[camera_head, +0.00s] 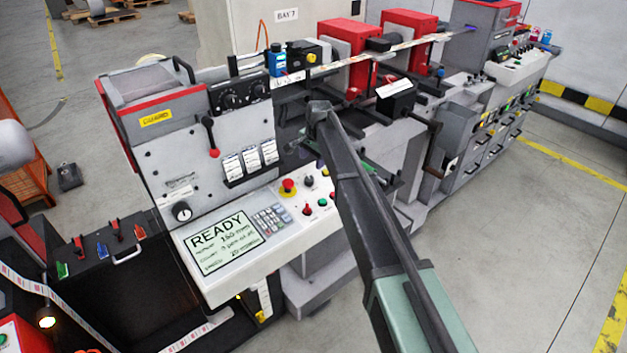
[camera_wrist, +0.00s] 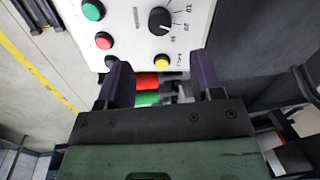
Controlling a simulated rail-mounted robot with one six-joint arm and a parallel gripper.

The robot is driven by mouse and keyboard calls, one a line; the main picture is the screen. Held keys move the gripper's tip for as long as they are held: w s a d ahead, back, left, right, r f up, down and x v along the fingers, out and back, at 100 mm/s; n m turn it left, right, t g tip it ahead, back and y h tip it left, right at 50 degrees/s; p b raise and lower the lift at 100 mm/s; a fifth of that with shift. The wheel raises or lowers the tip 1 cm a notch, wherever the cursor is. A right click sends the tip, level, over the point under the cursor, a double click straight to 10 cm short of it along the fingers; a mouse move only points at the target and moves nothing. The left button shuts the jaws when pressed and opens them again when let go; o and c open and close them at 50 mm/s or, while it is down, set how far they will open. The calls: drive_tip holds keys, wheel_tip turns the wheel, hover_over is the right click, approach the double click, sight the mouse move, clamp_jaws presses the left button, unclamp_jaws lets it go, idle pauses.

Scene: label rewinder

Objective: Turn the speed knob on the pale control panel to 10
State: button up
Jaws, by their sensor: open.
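The pale control panel (camera_wrist: 125,40) fills the top of the wrist view. A black knob (camera_wrist: 160,21) sits on it beside printed scale marks, which look like 10, 20 and 30 along its right and lower right. Its pointer setting is too small to read surely. My gripper (camera_wrist: 161,75) is open and empty, its two dark fingers apart below the knob in the picture and not around it. In the head view a pale control panel (camera_head: 222,292) with a READY screen (camera_head: 222,240) shows; my arm covers its right part. My fingertips are not clearly visible there.
Green (camera_wrist: 93,10), red (camera_wrist: 103,41) and yellow (camera_wrist: 162,62) buttons sit close around the knob. A red emergency button (camera_head: 288,186) and a keypad (camera_head: 270,218) are on the panel. A red-tipped lever (camera_head: 213,152) hangs above it. Open floor lies right.

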sight(309, 179)
drive_tip(key=f+b, duration=0.2)
drive_tip(key=f, duration=0.1)
drive_tip(key=f+b, duration=0.3)
drive_tip(key=a+f+b, duration=0.1)
drive_tip(key=f+b, duration=0.1)
drive_tip(key=f, duration=0.1)
drive_tip(key=shift+w+b, duration=0.35)
drive_tip(key=shift+b, duration=0.05)
drive_tip(key=shift+r, duration=0.1)
drive_tip(key=c, duration=0.9)
